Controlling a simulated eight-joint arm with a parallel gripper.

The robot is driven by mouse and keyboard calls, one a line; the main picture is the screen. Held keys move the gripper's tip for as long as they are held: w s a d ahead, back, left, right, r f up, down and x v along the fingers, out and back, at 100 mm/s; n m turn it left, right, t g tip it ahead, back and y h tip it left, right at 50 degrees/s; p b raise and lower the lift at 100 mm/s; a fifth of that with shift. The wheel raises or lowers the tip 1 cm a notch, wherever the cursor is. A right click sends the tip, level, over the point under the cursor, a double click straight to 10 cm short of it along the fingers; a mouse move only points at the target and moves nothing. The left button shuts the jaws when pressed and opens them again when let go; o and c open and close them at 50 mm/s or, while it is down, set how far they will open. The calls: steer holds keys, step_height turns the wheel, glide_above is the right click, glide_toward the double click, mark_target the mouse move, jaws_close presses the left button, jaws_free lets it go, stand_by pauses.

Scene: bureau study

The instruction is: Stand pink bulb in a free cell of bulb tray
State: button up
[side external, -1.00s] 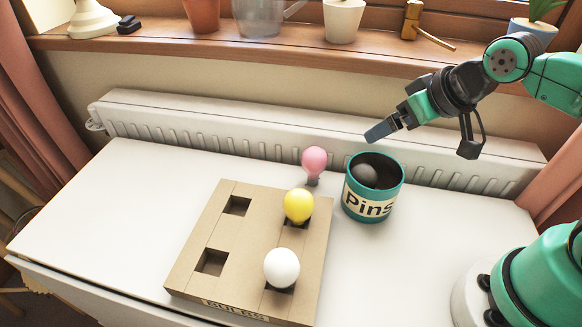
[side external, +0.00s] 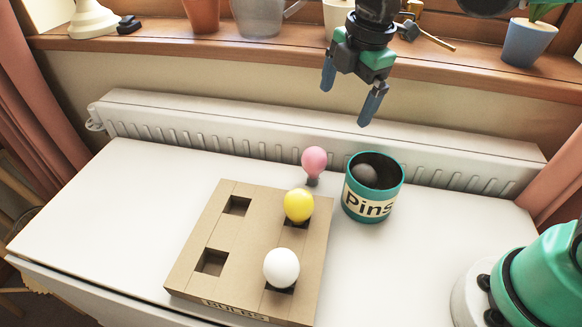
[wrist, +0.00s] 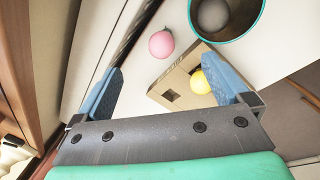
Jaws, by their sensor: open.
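My gripper (side external: 347,103) is open and empty, pointing down, above and behind the pink bulb. In the wrist view, my blue fingers (wrist: 172,88) are spread apart, and the tray shows partly behind the right finger.
A teal tin marked "Pins" (side external: 371,204), with a dark round thing inside, stands right of the pink bulb. A radiator (side external: 230,135) runs behind the table. Pots and tools stand on the wooden sill (side external: 160,42). The table's left part is clear.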

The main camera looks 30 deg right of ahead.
mark_target(315, 150)
steer(key=shift+w+a+f+n+g, duration=0.4)
steer(key=shift+f+n, duration=1.05)
steer(key=shift+f, duration=0.5)
steer(key=shift+w+a+f+n+g, duration=0.35)
steer(key=shift+w+a+f+n, duration=0.15)
steer(key=shift+f+n, duration=1.2)
steer(key=shift+w+a+f+n+g, duration=0.45)
steer(key=shift+f+n, duration=0.7)
steer(key=shift+f, duration=1.05)
steer(key=c, duration=1.1)
steer(key=shift+c, duration=0.2)
steer(key=shift+r, duration=0.15)
steer(key=shift+r, duration=4.85)
